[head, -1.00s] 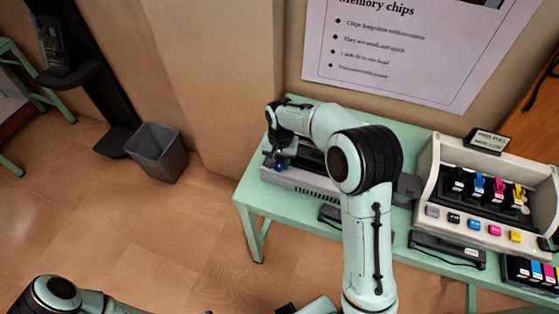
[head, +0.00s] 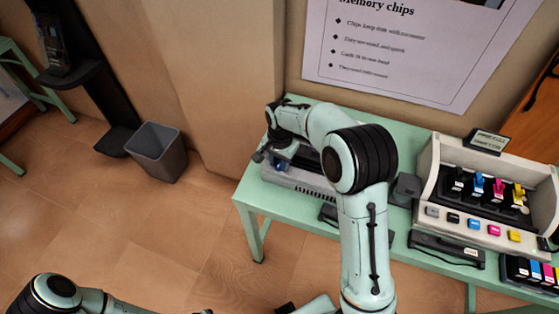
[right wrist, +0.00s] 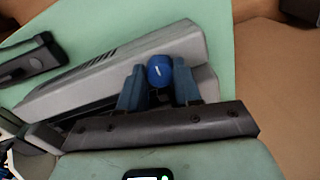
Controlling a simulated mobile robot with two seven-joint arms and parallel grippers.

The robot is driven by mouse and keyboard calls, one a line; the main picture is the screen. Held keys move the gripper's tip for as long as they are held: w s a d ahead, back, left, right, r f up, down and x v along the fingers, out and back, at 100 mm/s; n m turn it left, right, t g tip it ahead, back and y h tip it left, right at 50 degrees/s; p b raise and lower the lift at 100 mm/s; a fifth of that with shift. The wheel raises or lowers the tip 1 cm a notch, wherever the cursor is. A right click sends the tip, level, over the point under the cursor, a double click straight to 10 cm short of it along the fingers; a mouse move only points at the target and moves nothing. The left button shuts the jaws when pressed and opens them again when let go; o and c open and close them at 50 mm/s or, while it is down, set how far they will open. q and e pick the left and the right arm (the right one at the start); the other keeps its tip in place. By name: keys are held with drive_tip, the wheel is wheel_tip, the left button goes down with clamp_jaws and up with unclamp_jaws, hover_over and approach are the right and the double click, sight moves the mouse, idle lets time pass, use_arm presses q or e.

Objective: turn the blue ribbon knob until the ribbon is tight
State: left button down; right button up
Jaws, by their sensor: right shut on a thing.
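The blue ribbon knob (right wrist: 160,71) shows in the right wrist view between the two fingers of my right gripper (right wrist: 160,85), with a pale mark on its face. The gripper is shut on it. In the head view the knob (head: 279,166) is a small blue spot at the left end of the grey printer (head: 310,188), below my right gripper (head: 272,158). The printer's grey body (right wrist: 130,65) also fills the middle of the wrist view. The ribbon itself cannot be made out. An arm from the left shows at the bottom left of the head view, but its gripper is out of sight.
The printer stands on a green table (head: 300,213). A large beige inkjet exhibit (head: 470,215) with coloured cartridges stands to the right. A dark device (right wrist: 28,58) lies beside the printer. A grey bin (head: 158,152) stands on the floor at left; the floor between is clear.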

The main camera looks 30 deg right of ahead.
sight(280, 165)
drive_tip(key=o, duration=1)
drive_tip(key=shift+o, duration=0.2)
use_arm(q)
drive_tip(key=shift+w+r+p, duration=0.65)
drive_tip(key=shift+w+r, duration=0.1)
drive_tip(key=shift+r, duration=0.1)
use_arm(e)
wheel_tip(280, 165, up, 13)
drive_tip(key=shift+s+r, duration=0.15)
drive_tip(key=shift+r, duration=0.05)
use_arm(q)
drive_tip(key=shift+s, duration=0.15)
use_arm(e)
drive_tip(key=shift+s+f, duration=0.1)
